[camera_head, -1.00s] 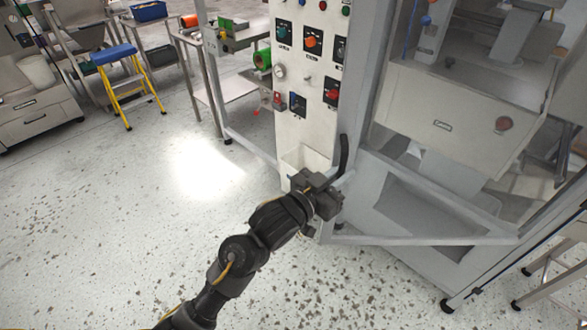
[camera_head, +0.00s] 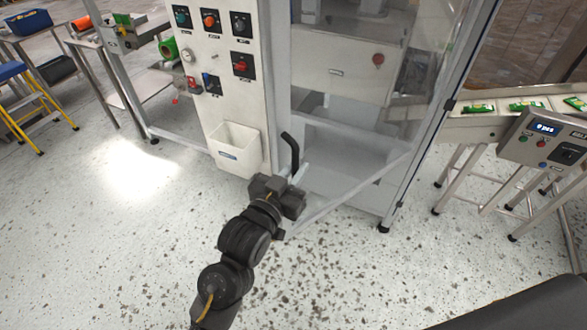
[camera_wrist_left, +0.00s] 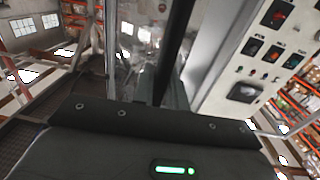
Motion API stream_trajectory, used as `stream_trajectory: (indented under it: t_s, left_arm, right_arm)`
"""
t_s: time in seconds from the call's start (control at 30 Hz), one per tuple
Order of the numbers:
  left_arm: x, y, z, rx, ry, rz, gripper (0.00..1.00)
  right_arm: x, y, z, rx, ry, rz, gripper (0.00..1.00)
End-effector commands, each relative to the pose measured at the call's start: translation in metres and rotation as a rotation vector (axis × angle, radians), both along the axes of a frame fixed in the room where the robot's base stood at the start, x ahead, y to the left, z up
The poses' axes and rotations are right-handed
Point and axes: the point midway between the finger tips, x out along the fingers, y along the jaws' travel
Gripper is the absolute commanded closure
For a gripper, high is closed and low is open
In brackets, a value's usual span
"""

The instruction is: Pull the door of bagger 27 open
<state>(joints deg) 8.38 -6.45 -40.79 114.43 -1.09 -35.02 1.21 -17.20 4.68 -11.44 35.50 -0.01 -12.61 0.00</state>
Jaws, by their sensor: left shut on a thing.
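The bagger's clear door, with a pale frame (camera_head: 345,197), stands ajar. Its free edge is swung out from the cabinet towards me, and its lower rail slants back to the right. A black bar handle (camera_head: 291,150) sits on that free edge. My left gripper (camera_head: 297,187) is shut on the handle's lower part; its fingertips are mostly hidden in the head view. In the left wrist view the dark handle (camera_wrist_left: 177,45) rises from between the jaws. My right gripper is not in view. No number 27 is readable.
A white control panel (camera_head: 222,75) with knobs and a white bin (camera_head: 236,148) stands left of the door. To the right is a conveyor with green packs and a display box (camera_head: 545,140). A yellow-legged stool (camera_head: 38,110) is far left. The speckled floor before the door is clear.

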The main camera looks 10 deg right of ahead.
Motion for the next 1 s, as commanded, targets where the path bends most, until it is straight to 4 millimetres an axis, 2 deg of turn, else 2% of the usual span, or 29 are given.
stream_trajectory:
  t_s: [0.27,0.3,0.33,0.67,0.77,1.0]
  left_arm:
    - [0.001,0.003,0.002,-0.005,-0.004,0.007,1.00]
    - [0.001,0.003,0.002,-0.005,-0.004,0.007,0.84]
    - [0.001,0.003,0.002,-0.004,-0.003,0.007,0.80]
    - [-0.001,0.004,0.000,-0.003,-0.002,0.005,0.80]
    - [-0.009,0.010,-0.002,-0.001,-0.001,0.004,0.80]
    - [-0.044,0.041,-0.003,-0.003,-0.003,0.004,0.80]
  right_arm:
    - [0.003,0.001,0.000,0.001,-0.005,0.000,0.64]
    - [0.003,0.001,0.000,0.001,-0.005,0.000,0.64]
    - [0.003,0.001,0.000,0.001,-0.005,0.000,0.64]
    - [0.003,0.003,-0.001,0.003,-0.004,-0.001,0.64]
    - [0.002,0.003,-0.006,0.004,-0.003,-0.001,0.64]
    - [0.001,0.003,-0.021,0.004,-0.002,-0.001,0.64]
